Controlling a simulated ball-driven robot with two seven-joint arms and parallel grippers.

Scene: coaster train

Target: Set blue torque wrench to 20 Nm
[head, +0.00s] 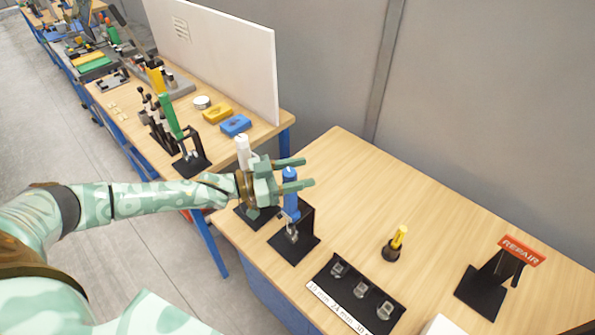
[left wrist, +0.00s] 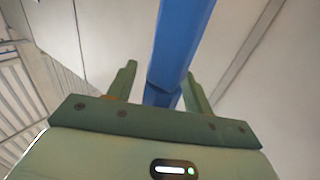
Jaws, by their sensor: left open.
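The blue torque wrench (head: 291,206) stands upright in a black stand (head: 305,240) near the left edge of the wooden table. My left gripper (head: 305,173) reaches in from the left at the wrench's upper end. Its fingers are open and point right, on either side of the blue handle in the picture. In the left wrist view, the blue handle (left wrist: 178,50) runs down from the top between the spread fingers of the left gripper (left wrist: 160,75). I cannot tell whether a finger touches it. The scale setting is too small to read. My right gripper is not in view.
A white-topped tool (head: 242,148) stands just left, partly behind my gripper. A black tray with three clear pieces (head: 340,287), a yellow-handled tool (head: 399,237) and a red REPAIR sign (head: 522,250) are to the right. A white panel (head: 220,50) borders the back table.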

